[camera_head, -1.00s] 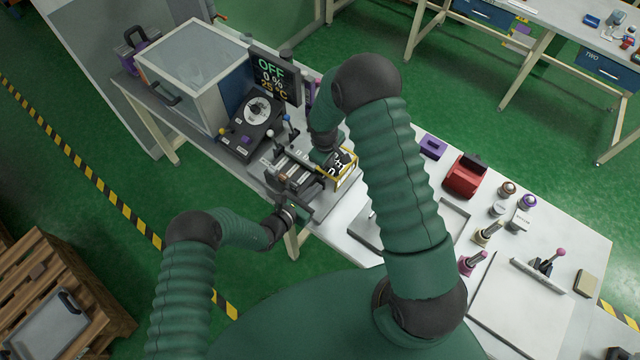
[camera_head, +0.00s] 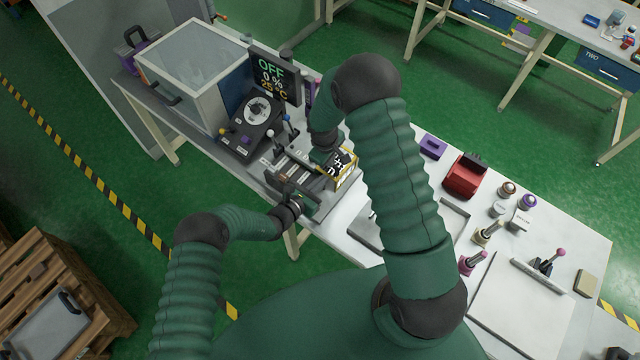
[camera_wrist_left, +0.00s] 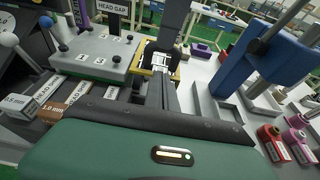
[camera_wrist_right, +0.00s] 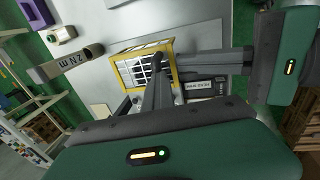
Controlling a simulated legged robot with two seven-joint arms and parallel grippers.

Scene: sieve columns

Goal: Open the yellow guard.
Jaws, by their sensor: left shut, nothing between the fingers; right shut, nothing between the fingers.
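The yellow guard (camera_head: 345,171) is a small yellow-framed, barred cage at the right end of the dark machine on the bench. It also shows in the left wrist view (camera_wrist_left: 158,58) and in the right wrist view (camera_wrist_right: 143,66). My left gripper (camera_head: 283,180) is shut and empty, in front of the machine and left of the guard. In the right wrist view its fingers reach toward the guard's right edge. My right gripper (camera_wrist_right: 155,88) is shut and empty, with its fingertips close to the guard's frame. I cannot tell whether either gripper touches it.
A control box with a dial (camera_head: 257,112) and a display reading OFF (camera_head: 273,72) stand behind the machine. A glazed cabinet (camera_head: 195,70) is at the left. A grey tray (camera_head: 455,215), red box (camera_head: 465,176) and several small knobbed items sit on the bench to the right.

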